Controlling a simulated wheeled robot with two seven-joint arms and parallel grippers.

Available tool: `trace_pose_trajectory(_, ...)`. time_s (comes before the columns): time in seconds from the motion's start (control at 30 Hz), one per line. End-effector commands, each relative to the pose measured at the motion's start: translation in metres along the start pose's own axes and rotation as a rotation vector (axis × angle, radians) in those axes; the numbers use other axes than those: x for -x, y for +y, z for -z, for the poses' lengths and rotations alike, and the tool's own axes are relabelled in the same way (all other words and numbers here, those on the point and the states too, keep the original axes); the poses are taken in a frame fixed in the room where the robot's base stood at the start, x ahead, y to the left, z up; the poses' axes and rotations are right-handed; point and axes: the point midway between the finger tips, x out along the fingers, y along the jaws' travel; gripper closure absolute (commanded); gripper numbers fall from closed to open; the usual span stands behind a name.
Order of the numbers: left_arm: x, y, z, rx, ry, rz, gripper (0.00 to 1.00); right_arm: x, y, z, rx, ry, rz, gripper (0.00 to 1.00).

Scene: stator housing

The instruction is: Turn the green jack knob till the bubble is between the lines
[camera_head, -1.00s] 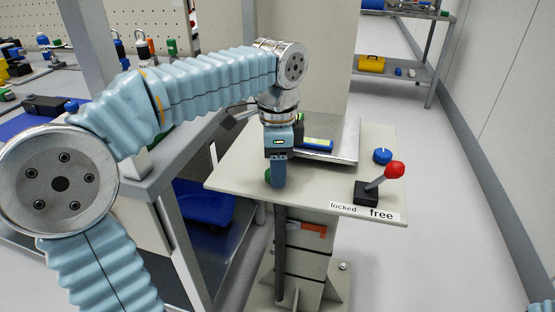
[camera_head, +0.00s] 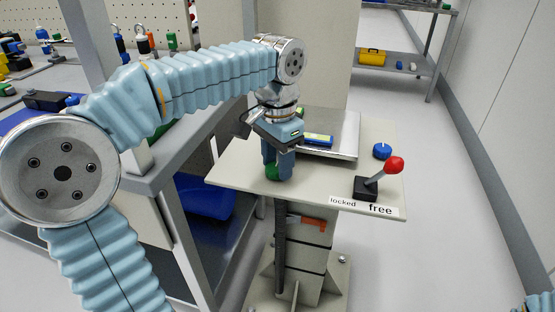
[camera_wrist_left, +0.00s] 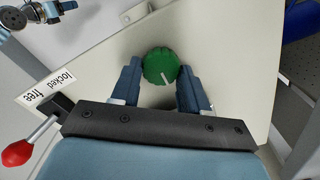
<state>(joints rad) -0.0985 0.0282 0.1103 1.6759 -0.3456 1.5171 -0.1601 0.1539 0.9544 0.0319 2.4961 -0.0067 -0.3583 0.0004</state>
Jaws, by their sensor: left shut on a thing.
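The green jack knob (camera_wrist_left: 160,66) sits on the pale table top (camera_wrist_left: 235,90), between the two fingers of my left gripper (camera_wrist_left: 157,76) in the left wrist view. The fingers are shut on it, and a white mark shows on its near side. In the head view the knob (camera_head: 273,173) shows partly below the left gripper (camera_head: 277,170). A blue level with a yellow-green vial (camera_head: 318,139) lies behind the gripper on a metal plate. The bubble is too small to make out.
A red-topped lever (camera_head: 378,182) stands on the table's right side by a label (camera_head: 365,207) reading "locked" and "free"; it leans toward "free". A blue knob (camera_head: 382,151) sits behind it. A grey rack post (camera_head: 120,110) stands left.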

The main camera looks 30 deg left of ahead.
Motion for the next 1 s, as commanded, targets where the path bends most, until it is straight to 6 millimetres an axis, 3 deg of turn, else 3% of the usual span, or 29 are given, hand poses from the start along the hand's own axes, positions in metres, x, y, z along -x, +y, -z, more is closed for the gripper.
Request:
trace_pose_trajectory(0.43,0.0010,-0.0006,0.0003,0.011,0.003,0.002,0.86,0.0002,-0.0001,0.0000,0.000,0.000,0.000,0.57)
trace_pose_trajectory(0.47,0.0010,-0.0006,0.0003,0.010,0.003,0.002,0.52,0.0002,-0.0001,0.0000,0.000,0.000,0.000,0.57)
trace_pose_trajectory(0.6,0.0008,-0.0004,0.0002,0.010,0.002,0.001,0.31,0.0002,-0.0001,0.0000,0.000,0.000,0.000,0.57)
trace_pose_trajectory(1.0,0.0088,-0.0002,0.0009,0.009,0.003,0.001,0.30,-0.0004,0.0002,0.0000,0.000,0.000,0.000,0.57)
